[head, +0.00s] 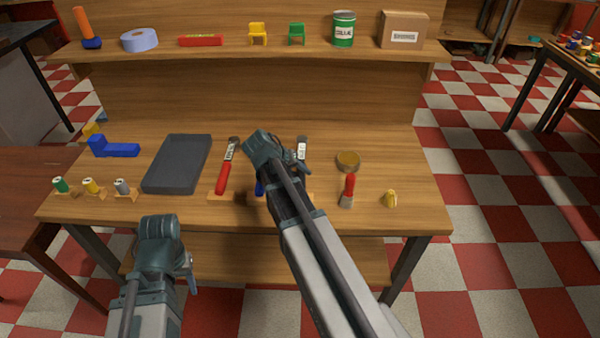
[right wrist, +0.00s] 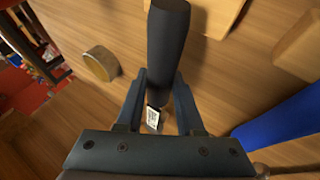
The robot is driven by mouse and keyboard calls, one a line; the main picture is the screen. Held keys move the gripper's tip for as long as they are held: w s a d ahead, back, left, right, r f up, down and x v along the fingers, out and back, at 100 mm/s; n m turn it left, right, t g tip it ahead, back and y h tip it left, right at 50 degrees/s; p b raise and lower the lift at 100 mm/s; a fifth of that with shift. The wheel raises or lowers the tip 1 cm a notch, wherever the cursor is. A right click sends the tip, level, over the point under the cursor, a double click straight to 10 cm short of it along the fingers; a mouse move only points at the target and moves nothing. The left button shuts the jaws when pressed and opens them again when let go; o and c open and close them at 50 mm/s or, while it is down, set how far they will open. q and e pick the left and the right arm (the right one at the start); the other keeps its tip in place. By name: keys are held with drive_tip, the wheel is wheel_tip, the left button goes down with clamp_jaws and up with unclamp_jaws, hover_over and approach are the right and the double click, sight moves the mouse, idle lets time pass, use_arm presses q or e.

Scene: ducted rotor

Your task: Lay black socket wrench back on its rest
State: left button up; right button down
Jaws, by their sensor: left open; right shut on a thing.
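The black socket wrench shows in the right wrist view as a thick black handle (right wrist: 168,45) with a white label near the jaws. My right gripper (right wrist: 160,88) is shut on it, with one finger on each side. In the head view a labelled end of the wrench (head: 302,146) shows beside my right gripper (head: 301,167); my arm hides most of the rest. A pale wooden block (right wrist: 208,14), perhaps a rest, lies beyond the handle in the right wrist view. My left gripper (head: 188,268) is open and empty in front of the bench.
A red-handled wrench (head: 225,165) lies left of my right arm. A blue handle (right wrist: 285,118) is close to my right gripper. A dark tray (head: 178,163), a round tan disc (head: 348,161) and a red-handled scraper (head: 348,190) are on the bench. A shelf (head: 250,54) runs behind.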

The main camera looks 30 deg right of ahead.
drive_tip(key=shift+f, duration=0.25)
drive_tip(key=shift+c, duration=2.3)
unclamp_jaws()
drive_tip(key=p+v, duration=1)
drive_tip(key=v, duration=0.4)
drive_tip(key=shift+p, duration=0.35)
drive_tip(key=shift+f, duration=0.15)
